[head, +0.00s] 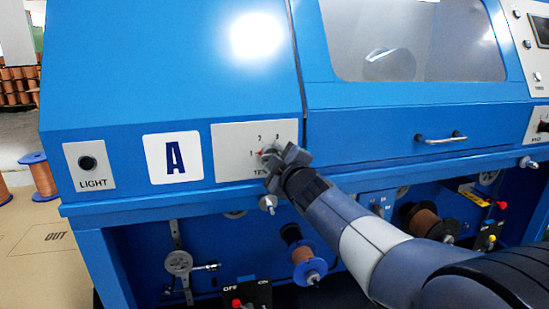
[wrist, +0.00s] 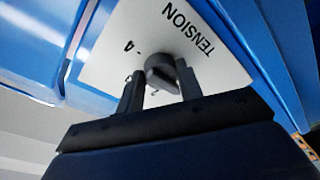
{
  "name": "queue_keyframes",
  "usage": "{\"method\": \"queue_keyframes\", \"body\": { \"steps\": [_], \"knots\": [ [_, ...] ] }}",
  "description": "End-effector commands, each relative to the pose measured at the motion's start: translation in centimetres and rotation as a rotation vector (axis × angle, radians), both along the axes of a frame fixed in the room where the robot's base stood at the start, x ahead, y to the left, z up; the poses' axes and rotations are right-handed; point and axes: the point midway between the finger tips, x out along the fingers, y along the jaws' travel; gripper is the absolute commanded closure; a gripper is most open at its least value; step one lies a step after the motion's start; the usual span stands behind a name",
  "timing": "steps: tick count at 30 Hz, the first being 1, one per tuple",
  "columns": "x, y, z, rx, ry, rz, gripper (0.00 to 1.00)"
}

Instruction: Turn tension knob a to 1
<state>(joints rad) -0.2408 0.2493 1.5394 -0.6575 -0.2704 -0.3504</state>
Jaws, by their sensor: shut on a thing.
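The tension knob (wrist: 160,72) is a dark round knob on a white plate (head: 228,168) marked TENSION, beside the large letter A. My gripper (head: 274,156) is shut on the knob, with one finger on each side of it in the wrist view. In the head view a small red mark at the knob's left side lies next to the numeral 1; numerals 2 and 3 show above. My gripper hides most of the knob and the right part of the plate there. The wrist view shows a 4 near the knob; other numerals are partly hidden by my fingers.
A LIGHT button (head: 87,162) is to the left of the A label (head: 173,157). A window (head: 414,38) and a handle (head: 441,138) are to the right. Spools, a pulley (head: 178,262) and an OFF/ON switch (head: 237,303) sit below the ledge.

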Motion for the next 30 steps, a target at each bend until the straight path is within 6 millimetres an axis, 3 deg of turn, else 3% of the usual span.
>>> {"method": "queue_keyframes", "body": {
  "steps": [11,12,19,30],
  "knots": [
    [0.02,0.0,0.08,-0.005,-0.004,0.0,0.88],
    [0.02,0.0,0.08,-0.004,-0.003,0.0,0.63],
    [0.01,0.0,0.04,-0.004,-0.002,0.0,0.44],
    [-0.69,-0.3,0.14,-0.002,-0.002,-0.001,0.43]
  ]
}}
